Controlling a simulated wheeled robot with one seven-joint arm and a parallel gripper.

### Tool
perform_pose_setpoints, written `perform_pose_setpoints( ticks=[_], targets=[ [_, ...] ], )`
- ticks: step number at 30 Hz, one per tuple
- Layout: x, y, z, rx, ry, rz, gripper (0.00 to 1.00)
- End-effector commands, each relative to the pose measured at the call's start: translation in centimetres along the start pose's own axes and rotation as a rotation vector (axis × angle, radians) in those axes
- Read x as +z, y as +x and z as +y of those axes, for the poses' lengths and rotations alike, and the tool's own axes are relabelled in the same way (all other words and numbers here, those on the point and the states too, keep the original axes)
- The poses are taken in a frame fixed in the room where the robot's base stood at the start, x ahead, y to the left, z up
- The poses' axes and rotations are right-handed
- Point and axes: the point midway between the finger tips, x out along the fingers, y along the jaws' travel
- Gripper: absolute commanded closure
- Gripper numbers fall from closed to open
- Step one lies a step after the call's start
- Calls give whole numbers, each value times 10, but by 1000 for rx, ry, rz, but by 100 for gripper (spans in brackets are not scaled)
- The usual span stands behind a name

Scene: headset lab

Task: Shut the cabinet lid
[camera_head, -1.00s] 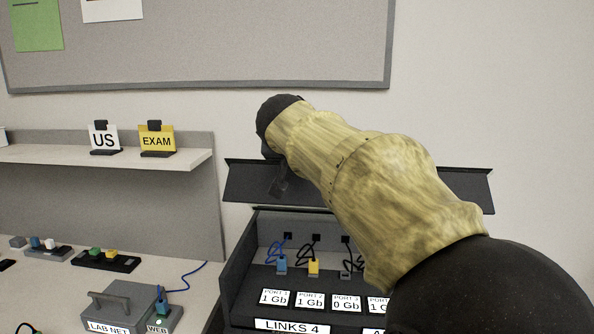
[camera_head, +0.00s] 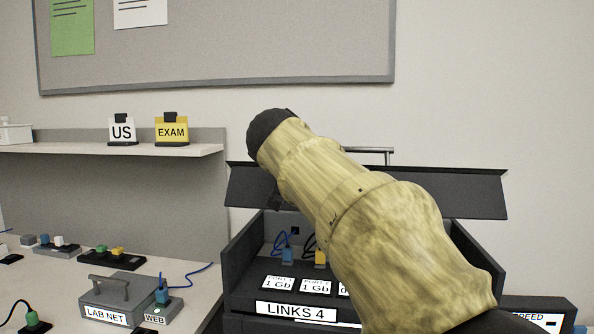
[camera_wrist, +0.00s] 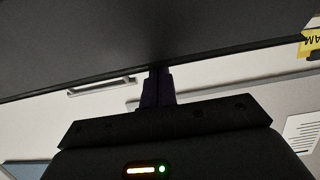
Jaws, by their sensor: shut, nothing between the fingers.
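The cabinet is a dark box (camera_head: 232,268) labelled LINKS 4, with its front open to view. Its dark lid (camera_head: 460,190) stands raised at the back, with a bar handle (camera_head: 372,150) above its upper edge. My arm crosses in front of the lid and hides its middle and most of the box's right side. In the wrist view my gripper (camera_wrist: 158,72) is shut and empty, its fingertips at the edge of the lid's dark panel (camera_wrist: 100,40). I cannot tell whether they touch it. The handle also shows there (camera_wrist: 100,86), left of the fingers.
Inside the box are port cards (camera_head: 279,283) and plugged cables (camera_head: 287,254). To the left, a bench holds a grey LAB NET box (camera_head: 110,295) and a WEB plug block (camera_head: 160,306). A shelf (camera_head: 60,149) carries US and EXAM cards. A SPEED unit (camera_head: 540,312) stands at right.

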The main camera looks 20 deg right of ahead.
Motion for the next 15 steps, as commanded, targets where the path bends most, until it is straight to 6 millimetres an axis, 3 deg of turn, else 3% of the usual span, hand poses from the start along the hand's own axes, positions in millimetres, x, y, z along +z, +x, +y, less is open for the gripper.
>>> perform_pose_setpoints(
  ticks=[15],
  targets=[
    [5, 1, 6, 12, 4, 22, 100]
  ],
)
